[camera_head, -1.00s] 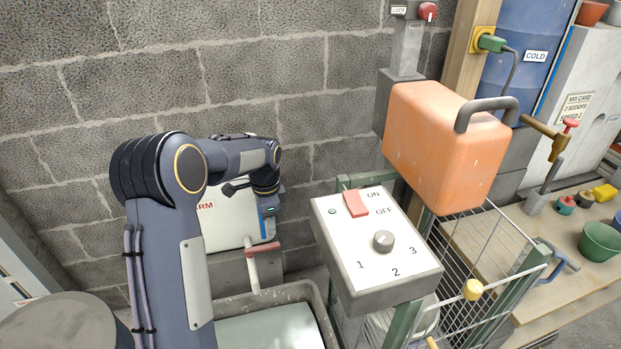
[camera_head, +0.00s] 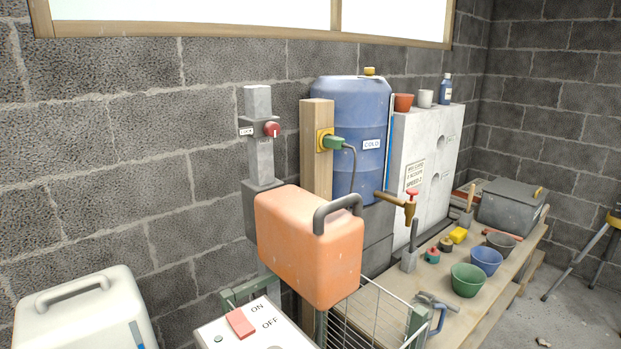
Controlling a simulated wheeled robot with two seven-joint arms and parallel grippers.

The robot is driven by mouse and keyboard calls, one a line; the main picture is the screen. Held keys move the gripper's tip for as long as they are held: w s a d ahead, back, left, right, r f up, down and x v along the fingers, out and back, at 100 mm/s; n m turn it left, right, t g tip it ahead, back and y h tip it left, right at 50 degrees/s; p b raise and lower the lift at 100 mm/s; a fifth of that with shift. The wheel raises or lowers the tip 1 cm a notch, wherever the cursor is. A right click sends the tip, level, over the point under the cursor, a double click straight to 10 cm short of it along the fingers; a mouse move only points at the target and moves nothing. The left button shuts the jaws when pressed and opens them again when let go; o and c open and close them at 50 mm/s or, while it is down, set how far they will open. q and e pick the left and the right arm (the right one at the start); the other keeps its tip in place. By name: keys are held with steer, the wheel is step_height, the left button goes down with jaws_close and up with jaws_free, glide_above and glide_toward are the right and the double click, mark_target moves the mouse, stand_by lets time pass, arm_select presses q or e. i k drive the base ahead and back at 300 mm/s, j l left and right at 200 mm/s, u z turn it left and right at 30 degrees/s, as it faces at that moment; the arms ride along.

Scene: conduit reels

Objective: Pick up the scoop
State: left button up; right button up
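I cannot tell for sure which thing is the scoop. A grey tool with an upright handle (camera_head: 410,251) stands on the wooden bench, left of the small pots. A similar grey tool with a wooden handle (camera_head: 467,209) stands farther back, beside the grey box. A tool with a blue handle (camera_head: 437,316) lies at the bench's near left end, partly behind the wire basket. Neither of my grippers is in view.

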mark_target(452, 308)
steer(key=k+u, duration=0.1)
steer(key=u, duration=0.8)
steer(key=k+j+u, duration=0.15)
steer(key=u, duration=0.3)
steer(key=z, duration=2.25)
steer(key=i+l+z, duration=0.1)
steer(key=i+z, duration=0.4)
steer(key=z, duration=0.2)
steer(key=i+u, duration=0.1)
steer(key=i, duration=0.4)
steer(key=i+l+u, duration=0.15)
steer(key=i, duration=0.3)
steer(key=i+l+u, duration=0.1)
steer(key=i, duration=0.4)
steer(key=i+l+u, duration=0.1)
steer(key=i, duration=0.35)
steer(key=l, duration=0.1)
